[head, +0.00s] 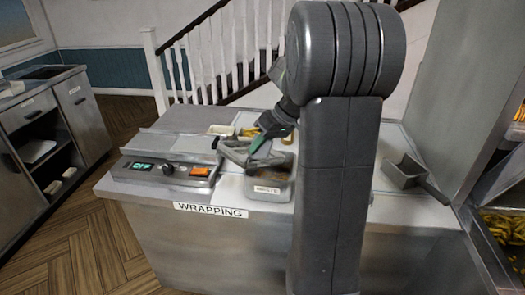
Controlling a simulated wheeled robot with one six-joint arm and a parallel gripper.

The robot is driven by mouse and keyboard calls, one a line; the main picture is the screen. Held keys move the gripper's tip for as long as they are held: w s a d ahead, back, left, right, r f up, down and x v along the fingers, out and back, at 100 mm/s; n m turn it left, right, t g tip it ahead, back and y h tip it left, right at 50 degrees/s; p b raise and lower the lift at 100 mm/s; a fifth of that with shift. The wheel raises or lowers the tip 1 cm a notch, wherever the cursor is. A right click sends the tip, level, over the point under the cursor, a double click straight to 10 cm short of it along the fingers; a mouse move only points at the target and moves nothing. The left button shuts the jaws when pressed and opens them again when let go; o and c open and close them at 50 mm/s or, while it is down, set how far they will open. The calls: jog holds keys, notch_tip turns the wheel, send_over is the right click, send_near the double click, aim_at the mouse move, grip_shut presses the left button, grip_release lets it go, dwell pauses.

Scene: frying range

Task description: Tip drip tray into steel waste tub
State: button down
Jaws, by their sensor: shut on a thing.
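The steel waste tub (268,191), labelled "WASTE", stands on the counter near its front edge, left of my arm. My gripper (257,145) is above the tub, shut on a grey tray, which looks like the drip tray (236,154). The tray is held over the tub's left and back part and looks tilted. The tray's contents cannot be made out. My arm hides the space just right of the tub, and the gripper and tray cover part of the tub's opening.
A control box (165,173) with a green display and orange switch sits left of the tub. A small pale tray (221,130) and yellowish items lie behind. A grey, handled scoop-like pan (404,171) rests at right. The counter (350,222) carries a "WRAPPING" label.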

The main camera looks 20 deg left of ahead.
jog(key=t+b, duration=0.1)
jog(key=f+t+b, duration=0.1)
jog(key=b, duration=0.1)
jog(key=s+f+h+b, duration=0.1)
jog(key=shift+s+a+f+n+t+b, duration=0.1)
jog(key=shift+a+n+t+b, duration=0.2)
jog(key=shift+n+t, duration=0.1)
jog(key=b, duration=0.1)
jog(key=t+h+b, duration=0.1)
jog(key=shift+s+f+t+b, duration=0.25)
jog(key=shift+t+b, duration=0.05)
jog(key=shift+b, duration=0.05)
notch_tip(320, 180, up, 2)
jog(key=shift+w+p, duration=0.1)
jog(key=shift+p, duration=0.85)
